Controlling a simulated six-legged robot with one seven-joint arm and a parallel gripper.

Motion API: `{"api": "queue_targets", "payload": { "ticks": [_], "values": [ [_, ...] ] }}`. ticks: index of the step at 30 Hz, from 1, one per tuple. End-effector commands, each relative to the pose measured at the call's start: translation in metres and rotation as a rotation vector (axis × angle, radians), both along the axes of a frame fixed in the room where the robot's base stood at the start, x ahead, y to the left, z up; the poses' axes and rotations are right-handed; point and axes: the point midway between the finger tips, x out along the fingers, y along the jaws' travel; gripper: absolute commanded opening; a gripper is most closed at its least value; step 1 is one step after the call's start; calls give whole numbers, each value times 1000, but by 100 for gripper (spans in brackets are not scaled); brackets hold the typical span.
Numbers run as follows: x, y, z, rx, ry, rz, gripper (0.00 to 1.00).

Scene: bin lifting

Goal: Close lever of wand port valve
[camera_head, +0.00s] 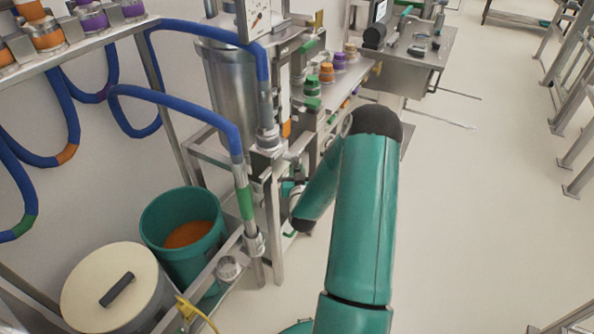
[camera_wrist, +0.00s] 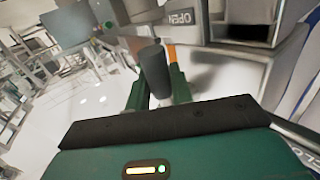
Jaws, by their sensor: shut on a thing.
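In the wrist view, my gripper (camera_wrist: 156,88) has its two green fingers on either side of a dark grey cylindrical handle (camera_wrist: 153,66), which looks like the grip of the valve lever, and is shut on it. An orange strip (camera_wrist: 171,52) shows just behind the handle. A white label reading "OPEN" (camera_wrist: 181,18), upside down, is beside it on the grey metal equipment. In the head view, my green arm reaches down beside the steel frame; my fingers, the lever and the valve body cannot be made out there.
Blue hoses (camera_head: 190,112) hang over the steel frame at the left. A green bucket (camera_head: 155,212) with orange contents and a lidded drum (camera_head: 92,300) stand below. A bench (camera_head: 415,60) is at the back.

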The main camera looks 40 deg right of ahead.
Motion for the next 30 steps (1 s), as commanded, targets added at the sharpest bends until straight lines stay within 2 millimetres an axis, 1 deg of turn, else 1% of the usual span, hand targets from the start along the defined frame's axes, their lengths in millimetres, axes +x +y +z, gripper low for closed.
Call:
{"api": "queue_targets", "payload": {
  "ticks": [5, 11, 30],
  "values": [
    [-1, 3, 2, 67, 25, 1, 0],
    [-2, 9, 5, 202, 73, 2, 0],
    [-11, 26, 19, 772, 271, -4, 0]
  ]
}}
